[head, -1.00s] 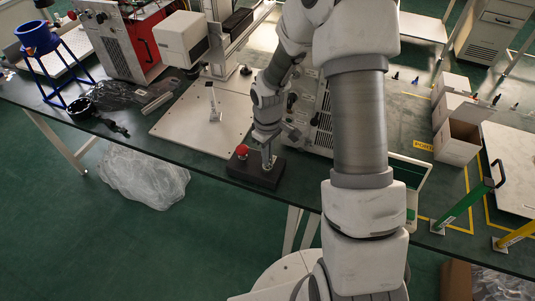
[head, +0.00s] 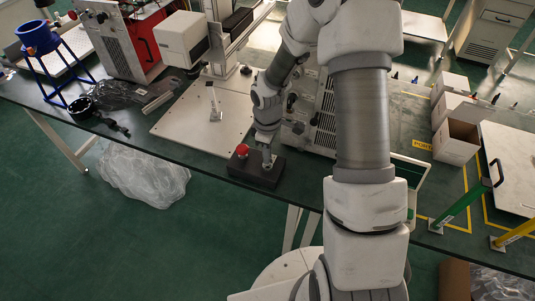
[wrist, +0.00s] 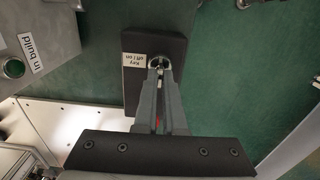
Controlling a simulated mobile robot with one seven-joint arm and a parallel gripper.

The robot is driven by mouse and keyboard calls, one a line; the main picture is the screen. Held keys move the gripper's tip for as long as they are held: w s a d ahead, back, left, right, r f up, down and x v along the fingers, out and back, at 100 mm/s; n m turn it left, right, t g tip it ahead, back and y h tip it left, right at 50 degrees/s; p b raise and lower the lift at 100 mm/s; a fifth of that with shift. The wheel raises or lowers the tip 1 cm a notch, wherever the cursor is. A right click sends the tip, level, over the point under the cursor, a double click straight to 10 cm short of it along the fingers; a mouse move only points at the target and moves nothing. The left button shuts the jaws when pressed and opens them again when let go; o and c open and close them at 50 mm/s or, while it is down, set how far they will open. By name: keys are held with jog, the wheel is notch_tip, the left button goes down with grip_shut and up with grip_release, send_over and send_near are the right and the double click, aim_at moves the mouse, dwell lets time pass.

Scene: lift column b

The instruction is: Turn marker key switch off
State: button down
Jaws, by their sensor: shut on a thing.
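The key switch (wrist: 158,61) is a silver round fitting on a dark control box (wrist: 150,42). A white label (wrist: 134,60) beside it reads "Key off / on". My gripper (wrist: 160,72) is over the box with its two grey fingers shut on the key at the switch. The fingers largely hide the key, so its exact angle cannot be told. A bit of red shows between the fingers. In the head view the dark box (head: 250,176) sits at the table's front edge, with a red button (head: 241,150) left of my gripper (head: 267,163).
A pale plate (head: 190,130) lies behind and left of the box. A vented machine (head: 324,118) stands right of my gripper.

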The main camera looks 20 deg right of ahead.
jog(key=c, duration=1)
grip_release()
jog(key=shift+r, duration=0.1)
notch_tip(320, 180, up, 17)
jog(key=p, duration=0.1)
jog(key=shift+r+p, duration=0.15)
jog(key=shift+p, duration=0.2)
jog(key=s+r+m+t, duration=0.2)
jog(key=s+r+m, duration=0.3)
jog(key=s, duration=0.5)
jog(key=s+r+m+t, duration=0.3)
jog(key=s+r+m, duration=0.3)
jog(key=s+r, duration=0.4)
jog(key=shift+s+r+t, duration=0.15)
jog(key=shift+s+t, duration=0.05)
jog(key=shift+t, duration=0.1)
